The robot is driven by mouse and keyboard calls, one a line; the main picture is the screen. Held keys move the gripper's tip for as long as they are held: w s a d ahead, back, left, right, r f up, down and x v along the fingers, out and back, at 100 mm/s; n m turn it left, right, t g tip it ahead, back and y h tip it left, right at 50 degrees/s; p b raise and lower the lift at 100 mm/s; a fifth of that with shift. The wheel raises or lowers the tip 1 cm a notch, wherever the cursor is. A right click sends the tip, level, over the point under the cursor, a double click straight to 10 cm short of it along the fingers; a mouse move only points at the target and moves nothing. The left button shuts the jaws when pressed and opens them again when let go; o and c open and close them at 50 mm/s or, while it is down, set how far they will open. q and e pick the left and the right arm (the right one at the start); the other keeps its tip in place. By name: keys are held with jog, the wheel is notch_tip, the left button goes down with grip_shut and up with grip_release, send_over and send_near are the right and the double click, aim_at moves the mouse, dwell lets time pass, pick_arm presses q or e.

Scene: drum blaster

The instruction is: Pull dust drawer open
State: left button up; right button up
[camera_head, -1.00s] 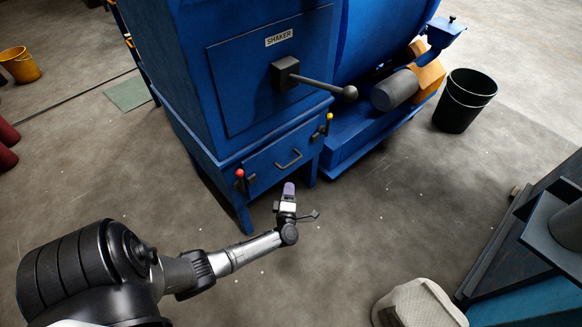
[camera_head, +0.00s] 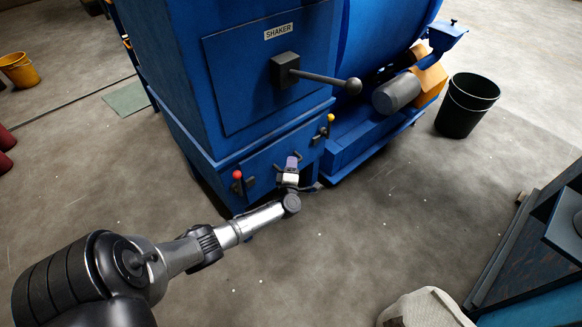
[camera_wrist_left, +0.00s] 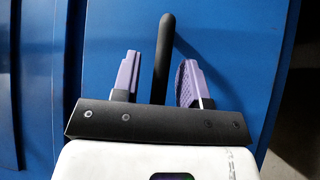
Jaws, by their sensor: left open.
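The dust drawer (camera_head: 258,165) is the blue front low on the blue machine, and it looks shut. Its dark bar handle (camera_head: 279,161) is partly hidden behind my left gripper (camera_head: 291,164) in the head view. In the left wrist view the handle (camera_wrist_left: 165,55) stands as a dark bar between the two purple fingers of my left gripper (camera_wrist_left: 158,80). The fingers are open, with a gap on each side of the bar. A red-knobbed latch (camera_head: 238,178) and a yellow-knobbed latch (camera_head: 328,121) flank the drawer. My right gripper is not in view.
The shaker lever (camera_head: 325,80) juts out above the drawer. A black bin (camera_head: 466,105) stands at the right and a yellow bucket (camera_head: 19,69) at the far left. A blue-grey bench (camera_head: 530,250) is at the lower right. The floor in front of the drawer is clear.

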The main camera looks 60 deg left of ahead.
pick_arm(q)
grip_shut()
dwell(0.3)
jog(key=shift+d, duration=0.1)
